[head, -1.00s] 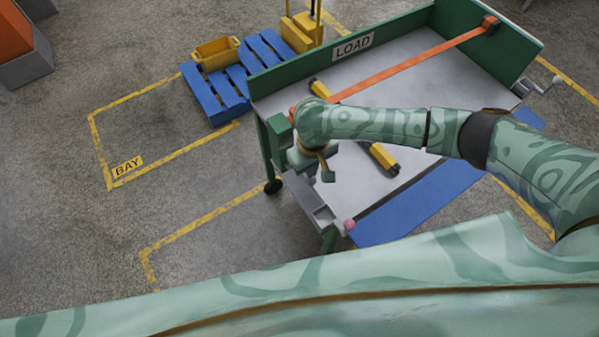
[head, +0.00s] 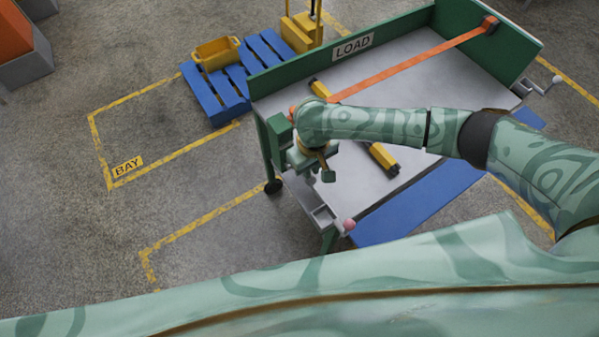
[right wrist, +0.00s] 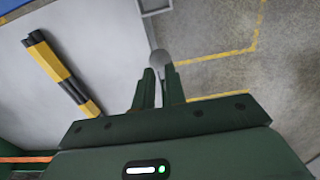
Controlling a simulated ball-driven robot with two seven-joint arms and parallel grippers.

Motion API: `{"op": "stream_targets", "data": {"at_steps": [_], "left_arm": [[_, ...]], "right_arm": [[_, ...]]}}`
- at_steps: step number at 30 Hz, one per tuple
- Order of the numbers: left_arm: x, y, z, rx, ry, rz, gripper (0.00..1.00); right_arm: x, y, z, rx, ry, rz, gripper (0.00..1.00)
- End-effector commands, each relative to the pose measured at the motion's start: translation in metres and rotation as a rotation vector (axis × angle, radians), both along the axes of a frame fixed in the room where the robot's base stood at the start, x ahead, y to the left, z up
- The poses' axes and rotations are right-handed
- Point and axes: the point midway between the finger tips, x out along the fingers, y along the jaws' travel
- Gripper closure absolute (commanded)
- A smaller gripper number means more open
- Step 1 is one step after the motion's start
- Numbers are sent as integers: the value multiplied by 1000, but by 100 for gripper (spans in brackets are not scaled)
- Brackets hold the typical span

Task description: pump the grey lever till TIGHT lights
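My right gripper (head: 327,176) is over the left end of the grey-topped cart, at the end of the strap side. In the right wrist view its two dark green fingers (right wrist: 159,85) stand slightly apart. A rounded grey end (right wrist: 160,62), which looks like the grey lever's, sits between the fingertips and appears to touch both. In the head view my forearm and wrist hide the lever. An orange strap (head: 410,63) runs from the far right wall of the cart to beneath my wrist. No TIGHT lamp can be made out. My left gripper is not in view.
The cart has a green LOAD wall (head: 300,66), a crank (head: 540,87) at right and a pink knob (head: 349,225) at its near corner. A yellow and black bar (head: 384,157) lies on top. A blue pallet (head: 214,97) stands beyond. The BAY floor is clear.

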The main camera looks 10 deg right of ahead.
Motion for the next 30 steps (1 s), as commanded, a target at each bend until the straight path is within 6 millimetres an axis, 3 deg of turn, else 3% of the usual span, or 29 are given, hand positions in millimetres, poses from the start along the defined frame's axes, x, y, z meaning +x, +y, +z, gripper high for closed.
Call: {"op": "stream_targets", "data": {"at_steps": [30], "left_arm": [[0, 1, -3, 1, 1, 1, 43]], "right_arm": [[-4, -1, -25, 0, 2, -1, 87]]}}
